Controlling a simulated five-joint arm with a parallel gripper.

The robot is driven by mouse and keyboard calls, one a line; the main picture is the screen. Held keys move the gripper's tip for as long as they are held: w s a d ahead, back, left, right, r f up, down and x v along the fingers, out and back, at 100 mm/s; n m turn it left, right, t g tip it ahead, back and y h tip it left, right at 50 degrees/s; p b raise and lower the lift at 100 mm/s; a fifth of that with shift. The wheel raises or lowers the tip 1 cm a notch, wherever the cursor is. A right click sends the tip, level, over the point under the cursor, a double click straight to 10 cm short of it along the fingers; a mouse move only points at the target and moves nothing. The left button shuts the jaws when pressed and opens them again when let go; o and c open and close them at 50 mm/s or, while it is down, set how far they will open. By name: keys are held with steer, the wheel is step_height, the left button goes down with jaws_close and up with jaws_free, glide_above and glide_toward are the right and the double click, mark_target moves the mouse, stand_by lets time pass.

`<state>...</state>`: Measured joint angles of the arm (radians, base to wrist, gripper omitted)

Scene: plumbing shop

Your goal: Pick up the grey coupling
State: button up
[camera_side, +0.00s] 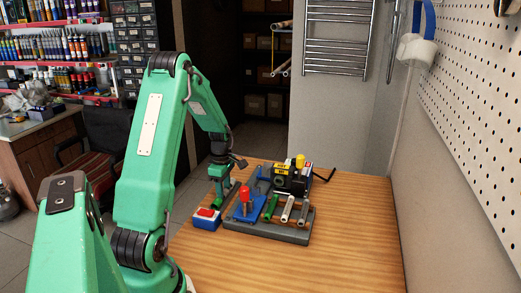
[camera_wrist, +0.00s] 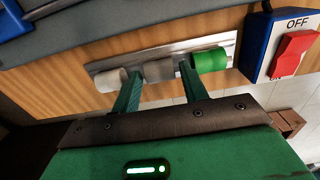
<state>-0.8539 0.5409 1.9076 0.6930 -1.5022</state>
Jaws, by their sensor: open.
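In the wrist view, the grey coupling (camera_wrist: 158,70) lies in a row on a metal strip (camera_wrist: 226,42). A white coupling (camera_wrist: 110,80) is to its left and a green coupling (camera_wrist: 209,60) to its right. My gripper (camera_wrist: 160,74) is open, with one finger on each side of the grey coupling in the picture. I cannot tell whether the fingers touch it. In the side view, my gripper (camera_side: 219,193) is low at the table's far left edge, behind the switch box; I cannot make out the grey coupling there.
A blue-and-white switch box (camera_side: 206,218) with a red OFF rocker (camera_wrist: 293,52) stands close to my gripper. A grey base plate (camera_side: 270,235) with a red-knobbed blue fixture (camera_side: 245,205), several tubes and a black machine (camera_side: 292,180) is to the right. The front of the wooden table (camera_side: 330,262) is clear.

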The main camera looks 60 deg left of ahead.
steer(key=c, duration=0.7)
steer(key=shift+r, duration=5.05)
